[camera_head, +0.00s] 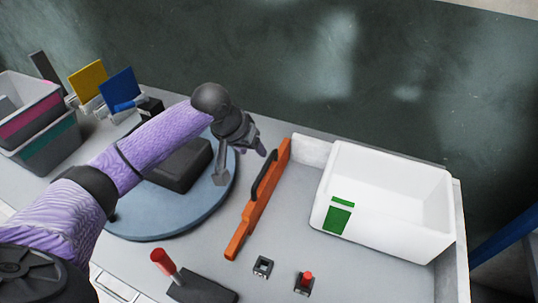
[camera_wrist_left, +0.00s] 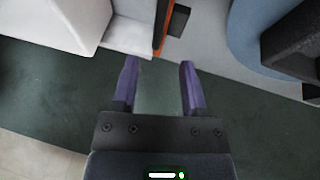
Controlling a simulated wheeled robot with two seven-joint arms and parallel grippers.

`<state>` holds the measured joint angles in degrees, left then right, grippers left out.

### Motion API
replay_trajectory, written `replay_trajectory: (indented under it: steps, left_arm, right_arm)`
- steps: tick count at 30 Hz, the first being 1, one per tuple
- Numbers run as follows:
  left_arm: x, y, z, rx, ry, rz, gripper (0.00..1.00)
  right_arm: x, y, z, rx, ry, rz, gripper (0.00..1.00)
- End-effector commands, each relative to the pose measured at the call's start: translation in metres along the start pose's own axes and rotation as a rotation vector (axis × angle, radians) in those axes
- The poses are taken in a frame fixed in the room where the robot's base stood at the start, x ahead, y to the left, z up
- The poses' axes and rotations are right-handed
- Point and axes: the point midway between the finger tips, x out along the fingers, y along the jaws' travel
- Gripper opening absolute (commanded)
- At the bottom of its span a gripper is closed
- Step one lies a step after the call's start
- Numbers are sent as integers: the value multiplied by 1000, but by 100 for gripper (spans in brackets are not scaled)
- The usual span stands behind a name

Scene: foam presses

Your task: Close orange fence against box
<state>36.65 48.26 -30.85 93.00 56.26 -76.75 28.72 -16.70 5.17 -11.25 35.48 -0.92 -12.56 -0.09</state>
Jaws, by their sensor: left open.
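The orange fence (camera_head: 250,215) is a long upright bar with a black handle (camera_head: 264,176) on its left face. It stands on the grey table, apart from the box, with a bare strip between them. The white box (camera_head: 385,215) has a green label and sits to the right. My left gripper (camera_head: 242,165) is open and empty, just left of the fence's far end. In the left wrist view, my left gripper (camera_wrist_left: 158,68) has spread fingers, with the fence's end (camera_wrist_left: 163,28) just beyond the tips. The box (camera_wrist_left: 75,18) is at upper left there.
A round blue turntable (camera_head: 155,222) with a dark block (camera_head: 180,166) lies left of the fence. A red-knobbed lever (camera_head: 162,262), a small dark fixture (camera_head: 263,266) and a red button (camera_head: 307,278) are at the front. Grey bins (camera_head: 40,150) stand at far left.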

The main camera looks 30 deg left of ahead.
Motion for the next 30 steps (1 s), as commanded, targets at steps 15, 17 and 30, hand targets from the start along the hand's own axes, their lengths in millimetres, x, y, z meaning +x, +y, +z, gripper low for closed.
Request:
replay_trajectory:
  steps: [15, 17, 30]
  left_arm:
    - [82, 0, 1, 3, 0, -1, 55]
    - [81, 0, 1, 4, 0, -1, 55]
    - [81, 0, 1, 4, 0, -1, 0]
  right_arm:
    - [31, -1, 14, -4, -24, -3, 66]
    - [30, -1, 13, -4, -22, -3, 66]
    - [30, 0, 12, -2, -20, -2, 66]
